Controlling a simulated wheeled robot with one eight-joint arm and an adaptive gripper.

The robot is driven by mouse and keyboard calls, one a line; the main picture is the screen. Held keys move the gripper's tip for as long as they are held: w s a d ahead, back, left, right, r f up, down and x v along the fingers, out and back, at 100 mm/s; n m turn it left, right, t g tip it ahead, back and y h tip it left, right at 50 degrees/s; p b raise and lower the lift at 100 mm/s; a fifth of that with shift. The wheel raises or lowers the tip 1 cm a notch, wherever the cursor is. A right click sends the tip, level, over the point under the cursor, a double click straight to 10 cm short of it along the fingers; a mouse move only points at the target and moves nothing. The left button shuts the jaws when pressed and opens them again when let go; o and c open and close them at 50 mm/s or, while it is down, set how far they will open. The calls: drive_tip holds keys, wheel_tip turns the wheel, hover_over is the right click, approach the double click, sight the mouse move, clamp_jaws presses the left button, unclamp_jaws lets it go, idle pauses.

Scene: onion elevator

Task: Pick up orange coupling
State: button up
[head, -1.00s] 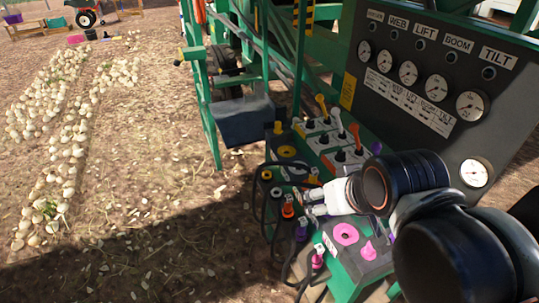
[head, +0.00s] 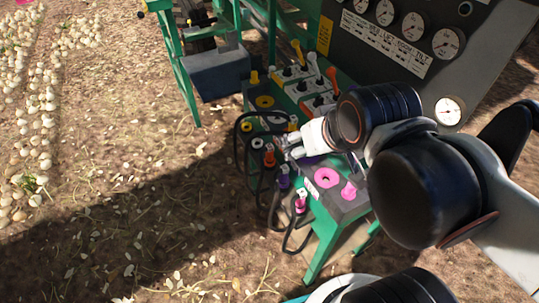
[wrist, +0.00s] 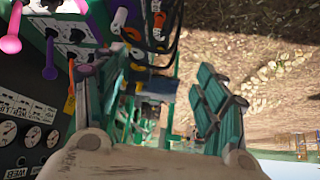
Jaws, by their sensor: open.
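The orange coupling (head: 270,157) has a pale top and stands among the hoses at the left front edge of the green control stand. My gripper (head: 288,149) is just right of the coupling in the head view. In the wrist view its two fingers (wrist: 150,95) are spread wide with nothing between them up close. I cannot tell whether a fingertip touches the coupling.
A purple coupling (head: 283,181) and a pink coupling (head: 300,205) stand close in front. A pink ring (head: 326,178) and black hoses (head: 240,150) crowd the stand. The gauge panel (head: 400,40) rises behind. Open ground (head: 150,200) lies left.

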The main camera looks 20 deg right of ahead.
idle(0.3)
drive_tip(key=shift+w, duration=0.15)
drive_tip(key=c, duration=0.8)
drive_tip(key=shift+w, duration=0.4)
drive_tip(key=shift+c, duration=0.5)
drive_tip(key=n+g+b, duration=0.2)
drive_tip(key=g, duration=0.1)
hover_over(270, 150)
drive_tip(key=s+d, duration=0.1)
drive_tip(key=s, duration=0.3)
wheel_tip(270, 150, down, 20)
drive_tip(key=shift+y, duration=0.4)
drive_tip(key=b+x, duration=0.5)
drive_tip(key=x, duration=1)
drive_tip(key=shift+d, duration=0.15)
